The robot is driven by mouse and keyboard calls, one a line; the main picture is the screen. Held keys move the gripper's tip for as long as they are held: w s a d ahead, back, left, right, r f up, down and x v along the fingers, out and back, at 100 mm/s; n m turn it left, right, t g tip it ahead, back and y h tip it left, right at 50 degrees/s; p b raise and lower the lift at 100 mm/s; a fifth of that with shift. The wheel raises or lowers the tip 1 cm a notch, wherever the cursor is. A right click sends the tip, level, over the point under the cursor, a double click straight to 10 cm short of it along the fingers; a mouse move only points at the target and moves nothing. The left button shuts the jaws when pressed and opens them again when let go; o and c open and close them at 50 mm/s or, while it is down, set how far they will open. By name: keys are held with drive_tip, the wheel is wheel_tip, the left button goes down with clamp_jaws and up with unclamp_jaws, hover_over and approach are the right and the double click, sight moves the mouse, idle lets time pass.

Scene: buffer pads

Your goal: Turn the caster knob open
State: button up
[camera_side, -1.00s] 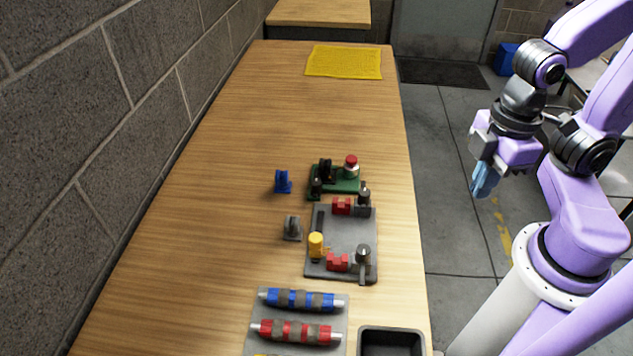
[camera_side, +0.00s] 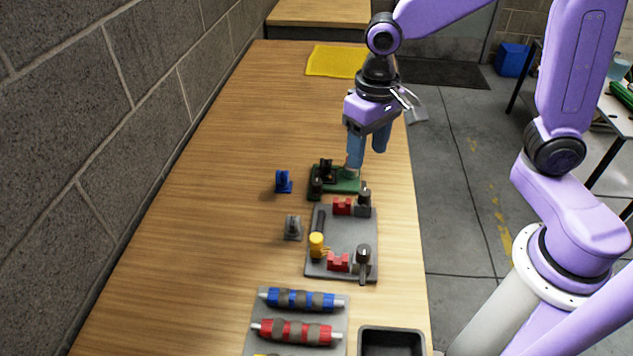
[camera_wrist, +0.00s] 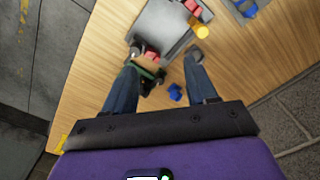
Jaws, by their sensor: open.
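A green base (camera_side: 345,185) with dark upright parts stands on the wooden table. Its red round-topped knob is hidden behind my gripper's fingers in the side view. I cannot tell for sure which part is the caster knob. My gripper (camera_side: 367,158) is open, pointing down over the right end of the green base. I cannot tell whether a finger touches it. In the wrist view, my gripper's two blue-grey fingers (camera_wrist: 162,65) are spread apart, with the green base (camera_wrist: 150,75) near the left fingertip.
A grey plate (camera_side: 345,235) with red blocks, a yellow knob and dark posts lies in front. A small blue part (camera_side: 283,182) and grey part (camera_side: 292,230) stand to the left. The left tabletop is clear.

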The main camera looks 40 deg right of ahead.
drive_tip(key=w+f+m, duration=0.3)
drive_tip(key=w+m, duration=0.4)
drive_tip(key=w, duration=0.3)
drive_tip(key=m, duration=0.5)
approach(317, 181)
wheel_tip(317, 181, down, 10)
drive_tip(key=shift+a+f, duration=0.15)
drive_tip(key=shift+a, duration=0.05)
drive_tip(key=c, duration=1.1)
